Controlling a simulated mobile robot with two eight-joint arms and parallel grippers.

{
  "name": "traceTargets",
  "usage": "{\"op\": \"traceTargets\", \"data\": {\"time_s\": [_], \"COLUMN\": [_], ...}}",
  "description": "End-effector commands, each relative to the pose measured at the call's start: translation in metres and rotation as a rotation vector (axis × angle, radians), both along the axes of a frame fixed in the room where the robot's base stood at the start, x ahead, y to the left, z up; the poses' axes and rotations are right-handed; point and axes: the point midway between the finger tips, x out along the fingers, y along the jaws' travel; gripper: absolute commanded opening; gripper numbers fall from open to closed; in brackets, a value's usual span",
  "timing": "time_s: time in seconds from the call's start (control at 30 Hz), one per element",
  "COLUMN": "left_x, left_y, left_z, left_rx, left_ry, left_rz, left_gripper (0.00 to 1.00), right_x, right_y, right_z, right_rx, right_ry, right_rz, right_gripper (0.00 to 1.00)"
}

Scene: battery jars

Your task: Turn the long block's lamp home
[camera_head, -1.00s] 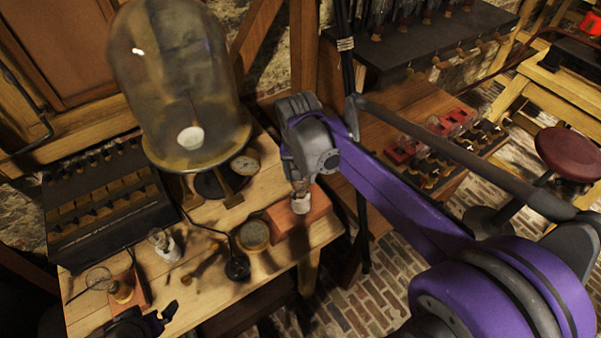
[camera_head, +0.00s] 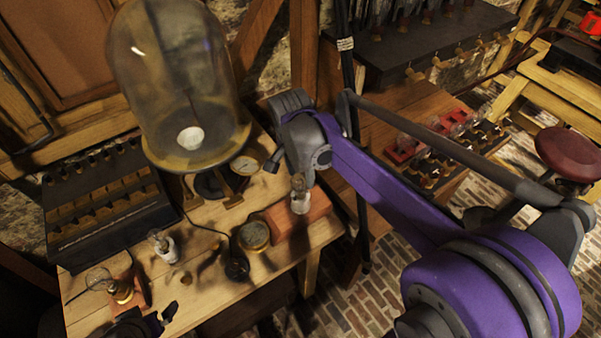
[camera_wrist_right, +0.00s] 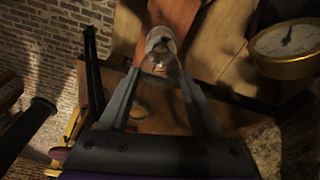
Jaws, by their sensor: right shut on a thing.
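The long block (camera_head: 318,212) is a reddish-brown slab at the front right of the wooden bench. Whether the base is fully seated cannot be seen. My left gripper (camera_head: 145,325) is dark and cut off at the bottom edge; its jaws are unclear.
A large glass bell jar (camera_head: 185,90) stands behind. Another small lamp (camera_head: 163,246), a block with a bulb (camera_head: 126,290) and a dark battery box (camera_head: 105,205) occupy the left.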

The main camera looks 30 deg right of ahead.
Motion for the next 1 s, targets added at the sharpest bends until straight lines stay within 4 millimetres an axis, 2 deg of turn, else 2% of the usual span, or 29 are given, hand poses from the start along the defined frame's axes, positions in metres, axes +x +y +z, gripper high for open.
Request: {"op": "traceTargets", "data": {"time_s": [0.17, 0.4, 0.5, 0.77, 0.8, 0.93, 0.97, 1.0], "left_x": [0.0000, -0.0001, -0.0002, -0.0002, -0.0002, -0.0002, -0.0002, -0.0002], "left_y": [0.0000, 0.0000, 0.0000, 0.0000, 0.0000, 0.0000, 0.0000, 0.0000], "left_z": [-0.0001, -0.0004, -0.0005, -0.0005, -0.0005, -0.0005, -0.0005, -0.0005], "left_rx": [0.000, 0.000, 0.000, 0.000, 0.000, 0.000, 0.000, 0.000], "left_ry": [0.000, 0.000, 0.000, 0.000, 0.000, 0.000, 0.000, 0.000], "left_rz": [0.000, 0.000, 0.000, 0.000, 0.000, 0.000, 0.000, 0.000], "left_gripper": [0.99, 0.99, 0.99, 0.99, 0.99, 0.99, 0.99, 0.99], "right_x": [0.0002, 0.0005, 0.0003, -0.0001, -0.0001, -0.0001, -0.0001, -0.0001], "right_y": [0.0001, 0.0001, 0.0000, 0.0001, 0.0001, 0.0000, 0.0000, 0.0000], "right_z": [-0.0001, 0.0000, 0.0000, 0.0000, 0.0000, 0.0000, 0.0000, 0.0000], "right_rx": [0.000, 0.001, 0.000, 0.000, 0.000, 0.000, 0.000, 0.000], "right_ry": [0.000, -0.002, -0.001, -0.001, -0.001, -0.002, -0.002, -0.002], "right_rz": [-0.050, -0.379, -0.463, -0.489, -0.489, -0.488, -0.488, -0.488], "right_gripper": [0.00, 0.00, 0.00, 0.00, 0.71, 0.95, 0.99, 0.99]}}
